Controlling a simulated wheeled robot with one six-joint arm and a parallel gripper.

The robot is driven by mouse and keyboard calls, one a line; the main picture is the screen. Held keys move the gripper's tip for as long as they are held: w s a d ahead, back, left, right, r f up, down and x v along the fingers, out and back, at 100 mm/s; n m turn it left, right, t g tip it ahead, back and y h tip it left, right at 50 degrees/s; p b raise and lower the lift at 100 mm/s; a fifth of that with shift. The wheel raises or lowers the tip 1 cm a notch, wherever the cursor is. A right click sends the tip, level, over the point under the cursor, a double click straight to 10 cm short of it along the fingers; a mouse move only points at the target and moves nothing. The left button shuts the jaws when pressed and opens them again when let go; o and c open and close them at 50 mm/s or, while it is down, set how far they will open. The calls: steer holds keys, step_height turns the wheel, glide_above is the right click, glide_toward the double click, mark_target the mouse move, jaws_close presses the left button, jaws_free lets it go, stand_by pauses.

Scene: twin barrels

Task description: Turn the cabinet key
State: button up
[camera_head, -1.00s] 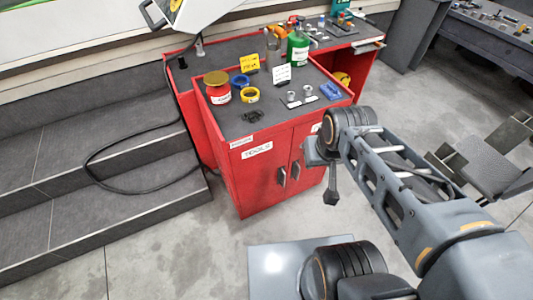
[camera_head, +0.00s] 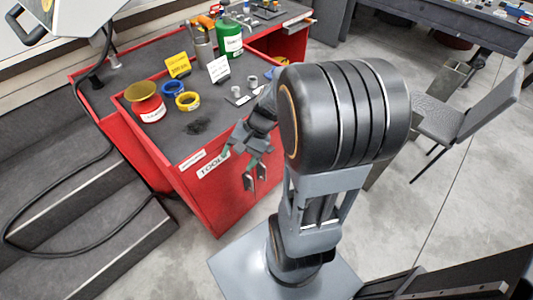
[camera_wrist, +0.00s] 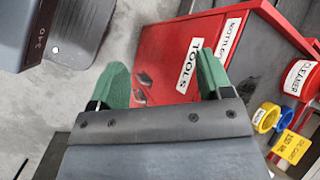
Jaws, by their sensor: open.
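The red cabinet (camera_head: 212,205) stands left of centre in the head view, with a "TOOLS" label on its front. My gripper (camera_head: 255,180) is in front of that face, and my arm hides much of the door area. In the wrist view my gripper (camera_wrist: 163,82) has its two green fingers apart with nothing between them touching. The cabinet front (camera_wrist: 168,65) shows beyond the fingers, with its "TOOLS" label near the right finger. I cannot make out the key in either view.
A red jar (camera_head: 148,108), tape rolls (camera_head: 187,101), small signs and a green bottle (camera_head: 229,40) stand on the cabinet top. Dark steps (camera_head: 60,190) and a black cable lie to the left. A grey chair (camera_head: 465,105) stands right. Open floor lies between.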

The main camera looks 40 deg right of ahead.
steer(key=w+d+f+m+t+y+b, duration=0.2)
steer(key=f+m, duration=0.2)
steer(key=f, duration=0.1)
steer(key=w+d+f+m+t+y+b, duration=0.2)
steer(key=d+f+m, duration=0.1)
steer(key=f, duration=0.2)
steer(key=d+f+m+t+h+b, duration=0.8)
steer(key=d+f+m+t, duration=0.5)
steer(key=d+f+m, duration=0.55)
steer(key=shift+n, duration=0.45)
steer(key=w, duration=0.4)
steer(key=w+a, duration=0.1)
steer(key=w, duration=0.3)
steer(key=w+a+b, duration=0.1)
steer(key=w, duration=0.3)
steer(key=shift+w+f, duration=0.25)
steer(key=shift+w, duration=0.05)
steer(key=shift+c, duration=0.4)
steer(key=c, duration=0.8)
steer(key=shift+c, duration=0.2)
